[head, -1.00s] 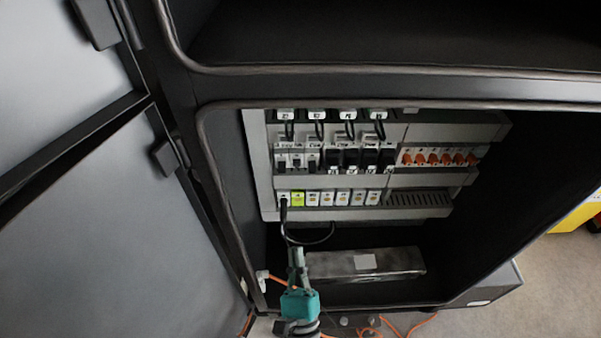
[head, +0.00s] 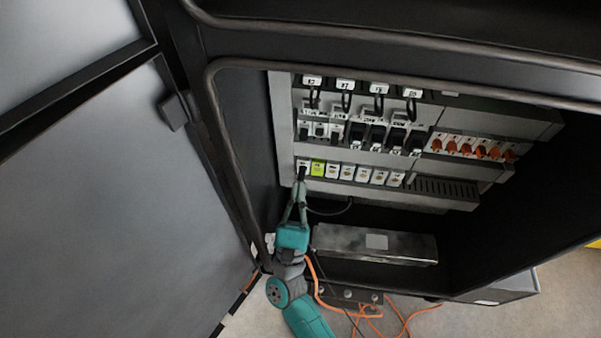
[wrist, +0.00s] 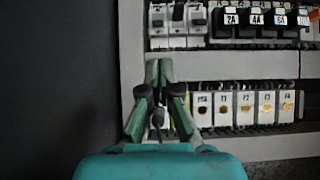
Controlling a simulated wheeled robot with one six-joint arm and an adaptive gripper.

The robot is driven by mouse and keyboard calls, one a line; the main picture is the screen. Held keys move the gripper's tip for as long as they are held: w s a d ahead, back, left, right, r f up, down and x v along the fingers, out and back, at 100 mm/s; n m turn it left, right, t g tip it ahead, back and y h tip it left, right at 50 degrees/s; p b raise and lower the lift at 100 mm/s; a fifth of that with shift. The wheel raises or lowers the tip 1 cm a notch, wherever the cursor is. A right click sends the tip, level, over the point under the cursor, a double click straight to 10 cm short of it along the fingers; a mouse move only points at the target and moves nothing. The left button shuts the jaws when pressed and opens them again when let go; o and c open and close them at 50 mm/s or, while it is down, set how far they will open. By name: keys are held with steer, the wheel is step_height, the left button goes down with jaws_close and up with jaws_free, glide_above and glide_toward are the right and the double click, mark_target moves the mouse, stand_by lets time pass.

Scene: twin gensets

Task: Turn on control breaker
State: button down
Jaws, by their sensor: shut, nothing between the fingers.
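An open cabinet holds a panel (head: 288,140) with rows of devices. Three narrow white breakers (head: 320,131) with small levers sit at the left of the middle row and also show at the top of the wrist view (wrist: 177,20). I cannot read which one is the control breaker. My gripper (head: 301,180) is shut and empty, pointing up at the left end of the lower row. In the wrist view the gripper's tips (wrist: 159,72) appear below the left breakers, overlapping the panel's left part. Contact cannot be told. The tips partly hide the lower row's left end.
Labelled white modules and a lime one (head: 318,168) fill the lower row. Black switches (head: 387,140) and orange-fronted parts (head: 473,148) sit to the right. A metal box (head: 375,244) lies below. The open door (head: 110,220) and cabinet frame bound the left. Orange cables (head: 405,320) lie low.

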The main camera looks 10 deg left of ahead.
steer(key=x, duration=0.9)
